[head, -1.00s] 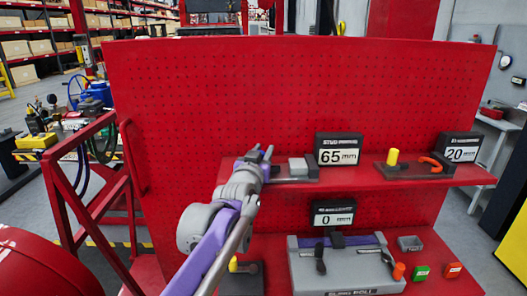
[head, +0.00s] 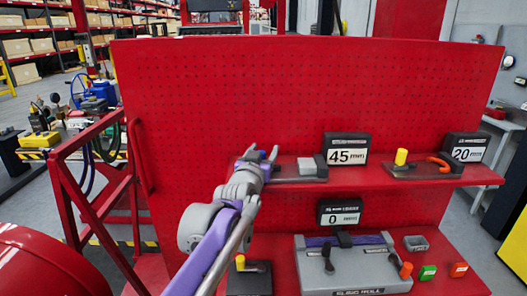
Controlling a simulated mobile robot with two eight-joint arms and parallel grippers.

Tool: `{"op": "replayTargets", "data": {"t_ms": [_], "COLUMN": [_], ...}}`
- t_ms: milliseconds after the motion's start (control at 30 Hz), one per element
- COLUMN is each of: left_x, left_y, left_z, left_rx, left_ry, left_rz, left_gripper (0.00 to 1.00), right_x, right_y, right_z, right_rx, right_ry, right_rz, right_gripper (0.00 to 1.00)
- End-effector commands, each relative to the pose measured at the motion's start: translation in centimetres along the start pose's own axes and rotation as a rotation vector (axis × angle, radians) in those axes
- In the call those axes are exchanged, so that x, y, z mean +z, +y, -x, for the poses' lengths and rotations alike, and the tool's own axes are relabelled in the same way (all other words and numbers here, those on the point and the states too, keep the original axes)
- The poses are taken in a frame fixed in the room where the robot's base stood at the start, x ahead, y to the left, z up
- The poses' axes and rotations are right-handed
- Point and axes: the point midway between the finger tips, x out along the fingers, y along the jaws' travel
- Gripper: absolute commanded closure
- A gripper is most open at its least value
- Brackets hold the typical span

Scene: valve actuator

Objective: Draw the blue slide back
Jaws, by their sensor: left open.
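On the upper shelf is a slide unit with a dark low base (head: 293,179) and a grey block (head: 312,167) at its right end. The display (head: 347,150) behind it reads 45. My right gripper is not in view.
A yellow knob (head: 401,157) and an orange handle (head: 440,163) sit to the right on the shelf (head: 400,180), by a display (head: 466,148) reading 20.

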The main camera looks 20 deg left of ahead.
Motion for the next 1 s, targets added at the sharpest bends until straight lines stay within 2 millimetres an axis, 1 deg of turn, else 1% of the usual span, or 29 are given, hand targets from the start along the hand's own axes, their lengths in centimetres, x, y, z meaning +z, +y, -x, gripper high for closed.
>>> {"op": "replayTargets", "data": {"t_ms": [67,167,267,500,600,700,800,1000], "left_x": [0.0,0.0,0.1,0.1,0.1,0.1,0.0,0.0], "left_y": [0.0,0.0,0.0,0.0,0.0,0.0,0.0,0.0], "left_z": [0.3,1.2,2.9,7.5,9.0,10.0,10.6,10.8], "left_rx": [0.0,0.0,0.0,0.0,0.0,0.0,0.0,0.0], "left_ry": [0.0,0.0,-0.001,0.0,0.0,0.0,0.0,0.0], "left_rz": [0.0,0.0,-0.001,-0.001,0.0,0.001,0.0,-0.001], "left_gripper": [0.39,0.39,0.39,0.39,0.39,0.39,0.39,0.39], "right_x": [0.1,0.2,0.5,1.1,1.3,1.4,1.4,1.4], "right_y": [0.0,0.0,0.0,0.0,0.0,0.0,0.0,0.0], "right_z": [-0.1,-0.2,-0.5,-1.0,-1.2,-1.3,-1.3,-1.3], "right_rx": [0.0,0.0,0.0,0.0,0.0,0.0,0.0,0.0], "right_ry": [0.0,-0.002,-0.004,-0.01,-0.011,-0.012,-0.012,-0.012], "right_rz": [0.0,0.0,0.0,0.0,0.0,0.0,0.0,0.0], "right_gripper": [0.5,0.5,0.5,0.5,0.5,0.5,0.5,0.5]}}
